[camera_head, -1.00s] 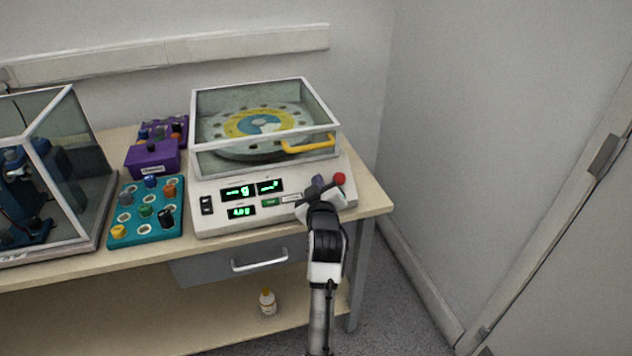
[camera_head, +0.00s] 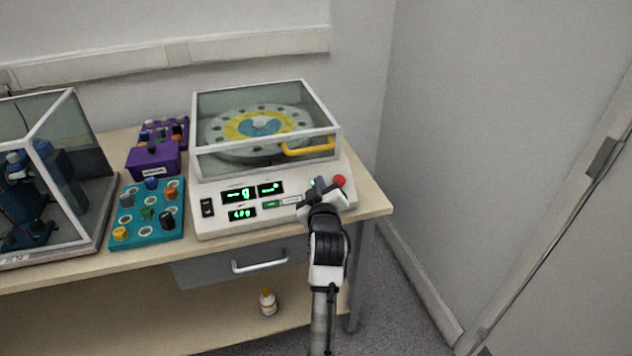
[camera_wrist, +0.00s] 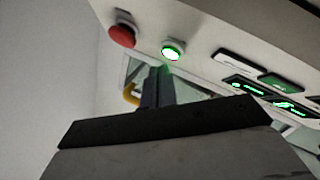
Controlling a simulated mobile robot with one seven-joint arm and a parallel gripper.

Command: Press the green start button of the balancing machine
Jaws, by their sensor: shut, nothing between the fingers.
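The balancing machine (camera_head: 222,222) stands on the bench with its clear cover closed over a yellow and teal disc (camera_head: 258,126). Its green start button (camera_wrist: 173,51) is a round button with a glowing green ring and pale centre in the wrist view. In the head view my gripper hides the button or nearly so. My gripper (camera_head: 319,184) is over the right part of the front panel. In the wrist view my gripper (camera_wrist: 159,70) is shut and empty, its tips close to the button in the picture. I cannot tell whether they touch it.
A red button (camera_head: 339,181) sits just right of my gripper. It also shows in the wrist view (camera_wrist: 122,35). Lit displays (camera_head: 239,194) and a black switch (camera_head: 207,207) lie to the left. The yellow cover handle (camera_head: 308,146) is behind. A teal tray (camera_head: 147,232) stands left.

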